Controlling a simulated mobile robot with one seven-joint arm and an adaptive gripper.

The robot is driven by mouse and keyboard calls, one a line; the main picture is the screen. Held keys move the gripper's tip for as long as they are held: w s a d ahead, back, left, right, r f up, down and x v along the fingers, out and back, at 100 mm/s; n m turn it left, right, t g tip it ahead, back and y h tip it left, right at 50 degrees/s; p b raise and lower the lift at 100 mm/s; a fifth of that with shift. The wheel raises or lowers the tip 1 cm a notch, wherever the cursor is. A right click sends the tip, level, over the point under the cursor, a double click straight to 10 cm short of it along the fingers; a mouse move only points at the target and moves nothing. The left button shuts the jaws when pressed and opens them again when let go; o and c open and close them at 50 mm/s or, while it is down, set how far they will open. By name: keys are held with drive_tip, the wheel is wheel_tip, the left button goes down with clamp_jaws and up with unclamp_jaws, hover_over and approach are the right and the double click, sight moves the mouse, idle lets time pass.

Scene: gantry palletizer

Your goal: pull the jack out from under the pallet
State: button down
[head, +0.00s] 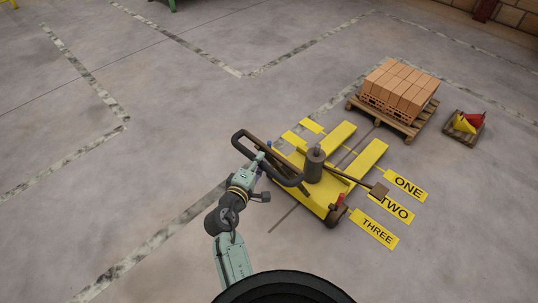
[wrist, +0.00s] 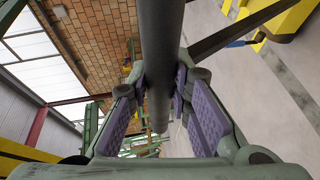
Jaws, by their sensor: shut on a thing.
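The yellow pallet jack (head: 317,191) stands in the middle right of the head view, with its two forks pointing up and right. The wooden pallet (head: 383,121) carries a stack of orange-brown bricks (head: 400,88). Both fork tips show in full, with bare floor between them and the pallet. The jack's dark loop handle (head: 278,179) leans toward my arm. My gripper (head: 263,163) is at the left side of this loop. In the wrist view, the purple pads of my gripper (wrist: 160,95) are closed around the dark handle bar (wrist: 159,40).
Yellow floor plates marked ONE (head: 409,185), TWO (head: 393,208) and THREE (head: 374,228) lie right of the jack. A small crate (head: 471,138) with red and yellow items stands right of the pallet. The floor left of the jack is clear.

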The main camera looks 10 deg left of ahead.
drive_tip(key=shift+s+a, duration=0.65)
drive_tip(key=shift+s, duration=0.25)
drive_tip(key=c, duration=1.4)
unclamp_jaws()
drive_tip(key=shift+c, duration=0.2)
